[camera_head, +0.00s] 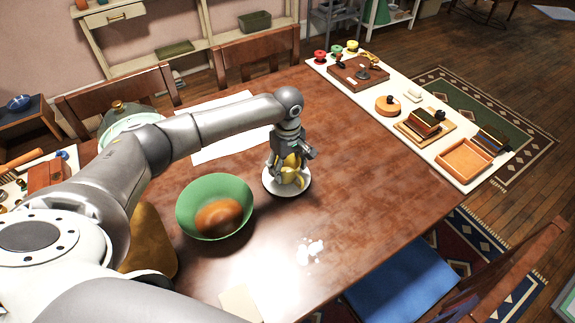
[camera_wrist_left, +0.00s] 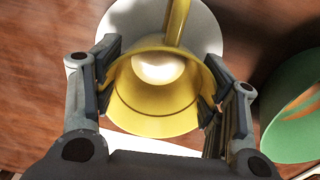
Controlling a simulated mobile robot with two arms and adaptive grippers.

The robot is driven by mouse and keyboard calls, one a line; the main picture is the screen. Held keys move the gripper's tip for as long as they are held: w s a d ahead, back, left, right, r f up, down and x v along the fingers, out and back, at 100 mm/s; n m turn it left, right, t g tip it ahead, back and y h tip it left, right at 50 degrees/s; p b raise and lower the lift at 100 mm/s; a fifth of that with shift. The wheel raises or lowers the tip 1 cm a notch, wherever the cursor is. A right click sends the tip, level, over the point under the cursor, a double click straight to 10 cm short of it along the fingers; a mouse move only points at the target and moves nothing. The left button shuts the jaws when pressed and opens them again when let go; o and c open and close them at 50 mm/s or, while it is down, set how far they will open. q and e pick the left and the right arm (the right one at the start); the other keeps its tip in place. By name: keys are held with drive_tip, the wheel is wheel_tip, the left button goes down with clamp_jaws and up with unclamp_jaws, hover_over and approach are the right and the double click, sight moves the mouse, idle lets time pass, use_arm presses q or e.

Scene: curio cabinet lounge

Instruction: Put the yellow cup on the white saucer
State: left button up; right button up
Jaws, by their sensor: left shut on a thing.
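The yellow cup (camera_head: 291,161) is held by my left gripper (camera_head: 288,172), upright over the white saucer (camera_head: 286,194) on the brown table. In the left wrist view the cup (camera_wrist_left: 150,117) has its mouth towards the camera. The fingers of the left gripper (camera_wrist_left: 160,92) press on both sides of it. The saucer (camera_wrist_left: 128,28) shows behind the cup there. The gripper hides part of the cup in the head view. Whether the cup's base touches the saucer cannot be told. My right gripper is not in view.
A green bowl (camera_head: 188,212) with a brown-orange thing in it stands just left of the saucer. A pale mat (camera_head: 215,147) lies behind. A white board (camera_head: 455,165) with trays and small objects lines the right side. The table right of the saucer is clear.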

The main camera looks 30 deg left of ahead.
use_arm(q)
drive_tip(key=o, duration=1.2)
drive_tip(key=shift+f, duration=0.1)
wheel_tip(320, 180, up, 12)
drive_tip(key=shift+r, duration=0.2)
